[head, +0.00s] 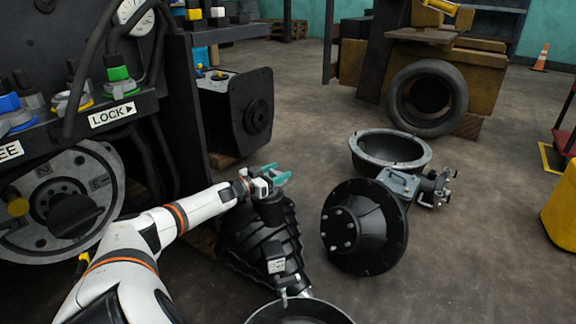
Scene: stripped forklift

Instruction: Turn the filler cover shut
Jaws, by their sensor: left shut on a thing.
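A black ribbed housing (262,240) stands on the floor in the middle, with a short round black neck (270,208) at its top. My left arm comes in from the lower left, and its gripper (276,175) with teal fingers is at the top of this neck. The gripper is shut on what appears to be the filler cover on the neck. The cover is mostly hidden by the fingers and is too small to tell how far it is turned. My right gripper is not in view.
A dark machine panel with knobs and a LOCK label (111,115) stands close on the left. A black flanged drum (362,228) and a grey metal ring (390,150) lie to the right. A tyre (427,98) leans farther back.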

